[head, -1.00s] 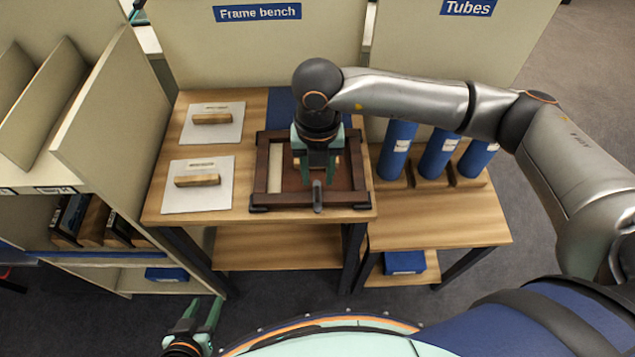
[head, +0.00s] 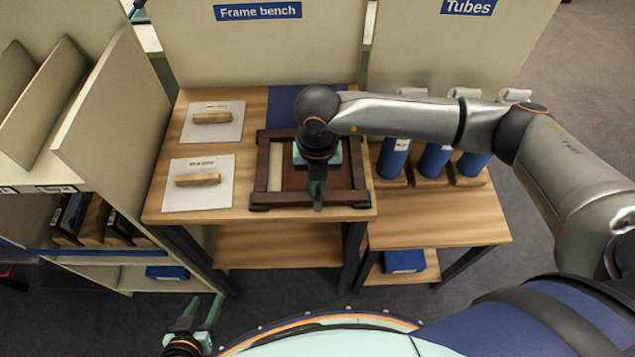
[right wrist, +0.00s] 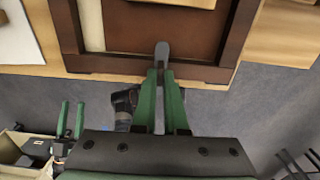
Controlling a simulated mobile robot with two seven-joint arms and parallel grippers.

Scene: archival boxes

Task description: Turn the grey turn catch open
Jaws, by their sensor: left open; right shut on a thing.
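The grey turn catch (right wrist: 162,54) sits at the near rail of the dark brown frame (right wrist: 212,72), pointing across the rail. My right gripper (right wrist: 161,76) is shut on it, with a green finger on each side. In the head view my right gripper (head: 318,194) is over the near rail of the frame (head: 275,202) and hides most of the catch. My left gripper (head: 204,312) is open and empty, low in the head view, away from the bench.
Two white panels with wooden handles (head: 211,118) (head: 198,180) lie left of the frame. Blue tubes (head: 436,160) stand on wooden holders at the right, partly behind my right arm. A tall divider (head: 112,120) is at the left. The lower bench (head: 440,215) has clear room.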

